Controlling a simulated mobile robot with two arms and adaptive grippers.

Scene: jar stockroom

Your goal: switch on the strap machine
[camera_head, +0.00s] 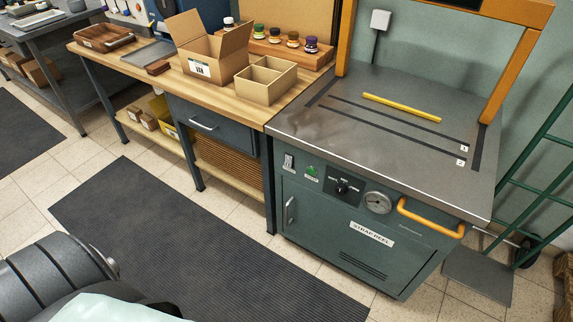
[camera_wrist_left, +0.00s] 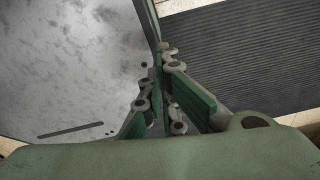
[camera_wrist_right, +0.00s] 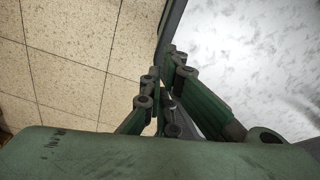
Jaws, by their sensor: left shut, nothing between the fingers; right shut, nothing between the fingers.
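The strap machine (camera_head: 365,190) is a dark green cabinet with a steel top and an orange arch, at the right in the head view. Its front panel carries a small rocker switch (camera_head: 289,162) at the left, a green button (camera_head: 312,171), a black knob (camera_head: 342,187) and a round gauge (camera_head: 378,202). Whether the switch is on is too small to tell. My left gripper (camera_wrist_left: 160,90) is shut and empty in the left wrist view, and my right gripper (camera_wrist_right: 160,90) is shut and empty in the right wrist view. Neither gripper shows in the head view.
A wooden bench (camera_head: 262,112) with an open carton (camera_head: 209,60), a divided box (camera_head: 267,79) and several jars stands left of the machine. An orange handle (camera_head: 431,219) sticks out from the machine's front. A dark mat (camera_head: 190,235) covers clear floor before it. A green hand truck (camera_head: 530,170) stands at right.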

